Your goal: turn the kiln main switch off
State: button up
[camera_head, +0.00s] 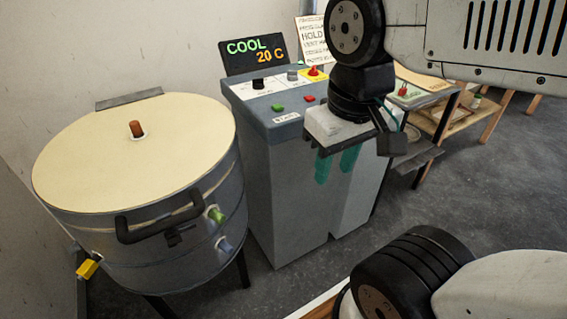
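A red rotary knob on a yellow plate (314,72) sits at the back right of the grey control console's (262,107) sloped top. It looks like the main switch, but its label and exact setting are too small to read. My gripper (335,174) points down in front of the console, to the right of and nearer than the knob. Its two teal fingers are apart with a narrow gap and nothing between them. It does not touch the knob. The display (254,52) behind the console reads "COOL 20 C".
A round kiln (90,160) with a cream lid, orange plug and black handle stands left of the console. The console also carries a black knob (258,83), a grey knob (292,75), green and red buttons. A wooden table (455,115) stands behind right.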

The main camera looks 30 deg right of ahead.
aim_at(313, 72)
jog(key=k, duration=0.45)
jog(key=z, duration=0.85)
jog(key=i, duration=1.45)
jog(key=u, duration=0.8)
